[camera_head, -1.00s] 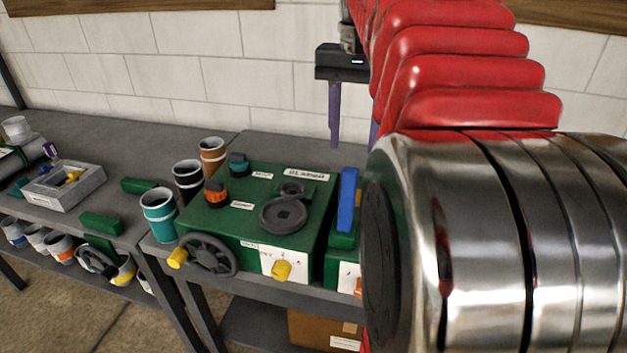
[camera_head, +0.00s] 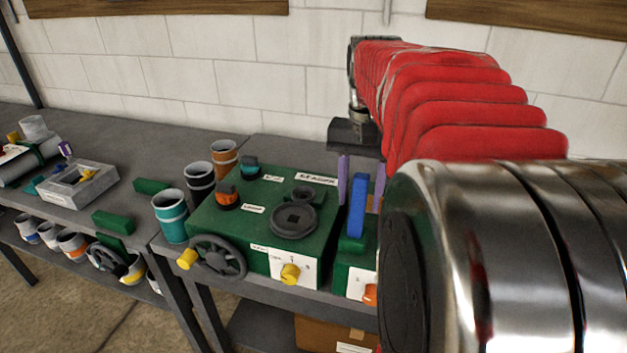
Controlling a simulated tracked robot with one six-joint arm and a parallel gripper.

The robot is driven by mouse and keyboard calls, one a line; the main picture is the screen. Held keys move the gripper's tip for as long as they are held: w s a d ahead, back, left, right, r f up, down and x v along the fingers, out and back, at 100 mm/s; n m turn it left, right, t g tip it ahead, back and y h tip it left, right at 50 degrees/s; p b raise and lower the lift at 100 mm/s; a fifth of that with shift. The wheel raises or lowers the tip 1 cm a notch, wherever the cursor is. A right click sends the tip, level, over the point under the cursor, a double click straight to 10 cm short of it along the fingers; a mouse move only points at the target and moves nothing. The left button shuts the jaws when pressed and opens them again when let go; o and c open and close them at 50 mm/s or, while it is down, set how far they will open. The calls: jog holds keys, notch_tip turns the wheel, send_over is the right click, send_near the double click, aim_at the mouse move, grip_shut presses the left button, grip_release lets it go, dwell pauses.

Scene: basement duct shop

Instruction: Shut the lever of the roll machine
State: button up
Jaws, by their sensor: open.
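The green machine (camera_head: 245,228) sits on the grey bench, with knobs, a dark round dial (camera_head: 294,220) and a handwheel (camera_head: 219,257) on it. Just right of it is a smaller green box (camera_head: 352,262) with a blue upright lever (camera_head: 357,207). I cannot tell which of these is the roll machine; its label is not readable. My gripper (camera_head: 361,178) points down with two purple fingers apart, around or just behind the lever's top. I cannot tell whether it touches the lever. My arm hides the area to the right.
Several cups, one teal (camera_head: 171,215), stand left of the green machine. A grey tray (camera_head: 75,190) and green blocks (camera_head: 114,222) lie on the left bench. A cardboard box (camera_head: 330,336) sits below. The wall is close behind.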

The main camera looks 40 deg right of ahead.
jog(key=shift+f, duration=1.05)
jog(key=shift+c, duration=0.7)
grip_shut()
